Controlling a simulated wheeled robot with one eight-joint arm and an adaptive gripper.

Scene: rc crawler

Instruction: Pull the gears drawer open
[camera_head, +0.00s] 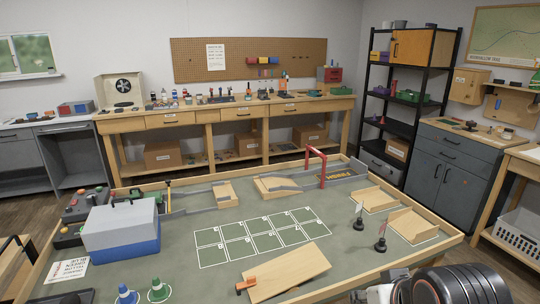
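The long wooden workbench along the back wall has a left drawer (165,119), a middle drawer (238,113) and a right drawer (291,108). All three look shut. Small pale labels show on some fronts, too small to read, so I cannot tell which is the gears drawer. A grey cabinet (455,165) at the right also has a shut top drawer (451,143). Dark and white parts of my arm show at the bottom right. My gripper's fingers are not visible.
A large low-walled table with a green top (180,235) fills the foreground, between me and the workbench. It bears ramps, a red gate (322,168), a blue-and-grey box (122,230) and cones. A black shelf (408,100) stands in the back right corner.

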